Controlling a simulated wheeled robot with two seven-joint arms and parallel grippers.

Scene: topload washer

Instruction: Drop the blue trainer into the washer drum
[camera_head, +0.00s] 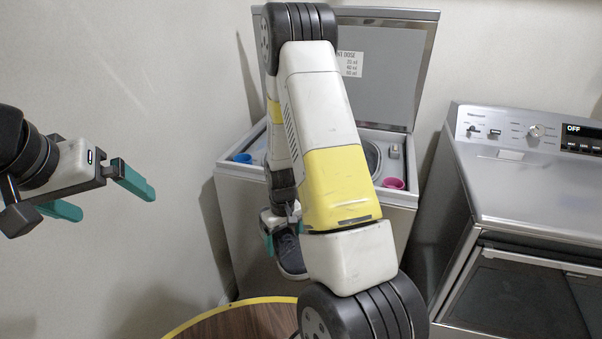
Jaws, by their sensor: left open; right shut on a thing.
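The trainer (290,257), dark blue-grey with a pale sole edge, hangs in front of the washer's front panel, below its top rim. My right gripper (281,230) is shut on it; my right arm hides part of both. The top-load washer (398,225) stands behind with its lid (385,75) raised. Only a sliver of the drum (372,158) shows to the right of my arm; the rest of the opening is hidden. My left gripper (102,196) is open and empty at the far left, well away from the washer.
A pink cup (394,183) and a blue piece (242,158) sit on the washer's top. A grey appliance (530,190) with a display reading OFF stands at the right. A round wooden table (235,322) with a yellow edge is at the bottom.

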